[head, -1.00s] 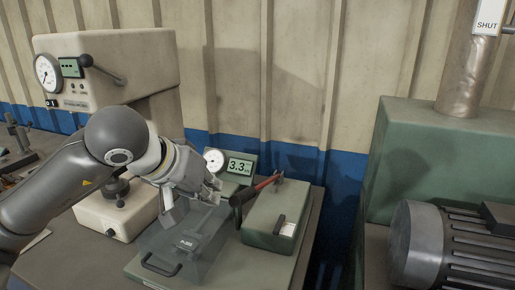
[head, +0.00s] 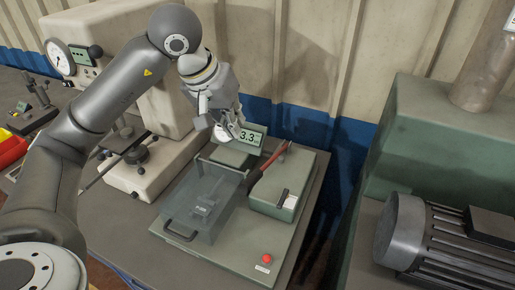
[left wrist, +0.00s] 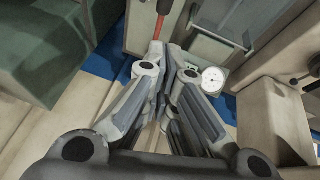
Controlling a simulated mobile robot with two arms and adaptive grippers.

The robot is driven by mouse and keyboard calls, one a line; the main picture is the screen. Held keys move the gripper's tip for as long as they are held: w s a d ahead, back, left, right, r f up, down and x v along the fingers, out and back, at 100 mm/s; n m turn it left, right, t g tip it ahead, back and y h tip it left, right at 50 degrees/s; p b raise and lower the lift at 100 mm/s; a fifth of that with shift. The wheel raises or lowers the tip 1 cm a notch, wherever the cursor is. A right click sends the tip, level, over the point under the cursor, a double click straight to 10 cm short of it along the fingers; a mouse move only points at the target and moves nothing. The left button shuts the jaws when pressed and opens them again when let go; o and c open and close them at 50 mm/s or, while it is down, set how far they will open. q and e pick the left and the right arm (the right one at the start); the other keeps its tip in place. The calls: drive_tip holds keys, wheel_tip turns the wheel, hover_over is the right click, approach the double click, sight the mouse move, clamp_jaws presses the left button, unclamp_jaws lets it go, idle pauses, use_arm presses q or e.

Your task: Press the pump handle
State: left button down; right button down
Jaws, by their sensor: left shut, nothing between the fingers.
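The pump handle (head: 272,161) is a red lever with a black grip, slanting along the left side of a green pump box (head: 273,206). Its red rod (left wrist: 161,28) also shows at the top of the left wrist view, just beyond my fingertips. My left gripper (head: 238,133) is shut and empty. In the head view it hangs behind and above the handle's grip, in front of the 3.3 display (head: 254,137). The left wrist view shows its fingers (left wrist: 163,48) together. I cannot tell whether they touch the rod. My right gripper is in neither view.
A clear-lidded chamber (head: 205,190) with a black front handle stands left of the pump. A red button (head: 267,258) is at the bench's front. A beige machine (head: 120,60) stands behind left, a motor (head: 425,240) at right. A round gauge (left wrist: 212,80) shows beside my fingers.

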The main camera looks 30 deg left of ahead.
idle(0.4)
use_arm(q)
drive_tip(key=p, duration=0.4)
hover_over(256, 171)
drive_tip(key=s+a, duration=0.1)
wheel_tip(256, 171, down, 11)
drive_tip(key=shift+s+r, duration=0.1)
drive_tip(key=shift+s+d+f, duration=0.1)
drive_tip(key=shift+s+f, duration=0.25)
drive_tip(key=shift+f, duration=0.6)
